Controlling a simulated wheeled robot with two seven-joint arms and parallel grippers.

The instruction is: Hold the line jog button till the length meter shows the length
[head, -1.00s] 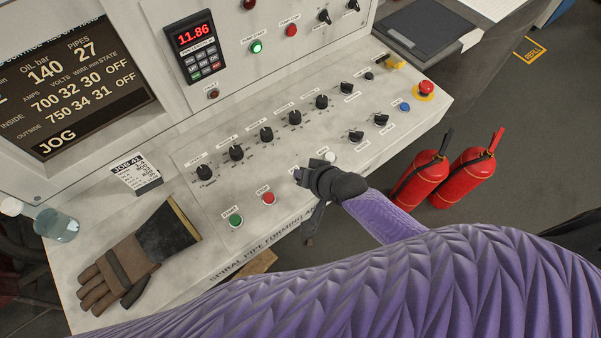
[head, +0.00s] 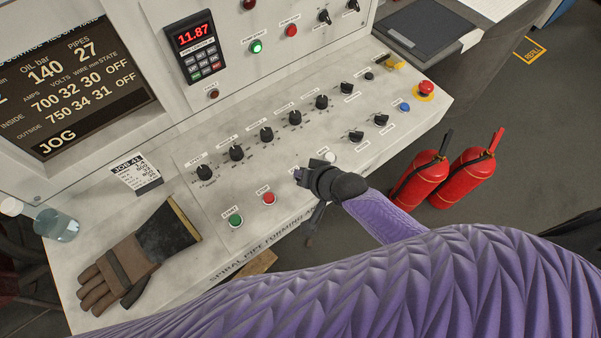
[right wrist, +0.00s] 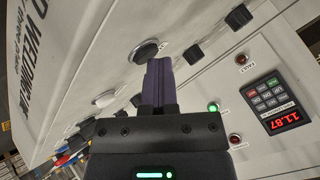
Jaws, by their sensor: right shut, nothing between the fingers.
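The length meter (head: 195,36) on the upright panel reads 11.87 in red digits; it also shows in the right wrist view (right wrist: 284,121). My right gripper (head: 298,175) is shut and empty, its fingertips down at the front row of the sloped desk, right of the red stop button (head: 268,198). In the right wrist view the closed fingers (right wrist: 157,64) reach a dark round button (right wrist: 146,47) with a pale rim, seemingly touching it. Its label is mostly hidden, and in the head view the gripper covers it. My left gripper is out of view.
A white button (head: 330,157) sits close right of the gripper. A row of black knobs (head: 266,134) lies behind. A green start button (head: 236,221), work glove (head: 140,255), job card (head: 136,173) and red emergency button (head: 426,88) are on the desk. The screen (head: 70,85) shows JOG.

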